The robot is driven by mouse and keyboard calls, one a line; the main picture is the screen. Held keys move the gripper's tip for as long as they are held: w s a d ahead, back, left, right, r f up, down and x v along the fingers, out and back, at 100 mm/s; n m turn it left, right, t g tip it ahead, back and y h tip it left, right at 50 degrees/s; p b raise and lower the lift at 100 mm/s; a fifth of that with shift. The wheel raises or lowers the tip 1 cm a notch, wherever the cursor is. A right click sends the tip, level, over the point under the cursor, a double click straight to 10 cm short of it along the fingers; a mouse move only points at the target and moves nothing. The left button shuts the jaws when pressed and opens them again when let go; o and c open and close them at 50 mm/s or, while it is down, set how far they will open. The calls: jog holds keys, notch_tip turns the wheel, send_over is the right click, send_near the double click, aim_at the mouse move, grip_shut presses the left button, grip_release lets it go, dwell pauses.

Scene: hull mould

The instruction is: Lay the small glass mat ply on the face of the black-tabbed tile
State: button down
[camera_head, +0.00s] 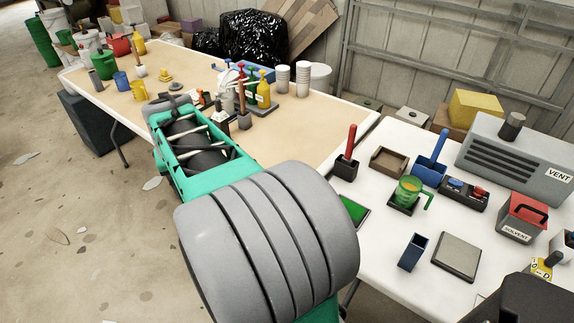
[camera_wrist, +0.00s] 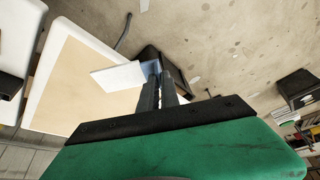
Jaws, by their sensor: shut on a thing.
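In the wrist view my gripper (camera_wrist: 160,76) is shut on a thin flat white piece (camera_wrist: 117,76). This piece looks like the small glass mat ply. It sticks out to the left of the fingers, with a pale blue part (camera_wrist: 151,67) at its edge by the fingertips. The gripped edge is partly hidden by the fingers. In the head view my arm crosses the picture's middle, and I cannot make out the fingertips or the white piece there. I cannot pick out a black-tabbed tile in either view.
The tan-topped table (camera_head: 200,84) carries cups, bottles and tools. Open floor lies at left.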

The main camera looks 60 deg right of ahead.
jog(key=s+d+f+m+g+h+p, duration=0.1)
jog(key=s+d+m, duration=0.2)
jog(key=s+d, duration=0.35)
jog(key=s+d+f+m+g+h+p, duration=0.1)
jog(key=s+d+f+m, duration=0.15)
jog(key=d, duration=0.65)
jog(key=s+d+f+m+g+p, duration=0.1)
jog(key=s+d+f+m, duration=0.15)
jog(key=s+d, duration=0.5)
jog(key=s+d+f+m+g+p, duration=0.1)
jog(key=s+d+m, duration=0.3)
jog(key=s, duration=0.7)
jog(key=shift+s+a+f+b, duration=0.1)
jog(key=shift+a+f+b, duration=0.05)
jog(key=shift+f+b, duration=1.05)
jog(key=shift+a+f+b, duration=0.1)
jog(key=shift+f+b, duration=0.7)
jog(key=shift+f, duration=0.7)
jog(key=shift+a+r, duration=0.1)
jog(key=shift+a, duration=0.05)
jog(key=shift+f+b, duration=0.4)
jog(key=shift+f, duration=0.25)
jog(key=c, duration=1.5)
grip_release()
jog(key=shift+o, duration=0.2)
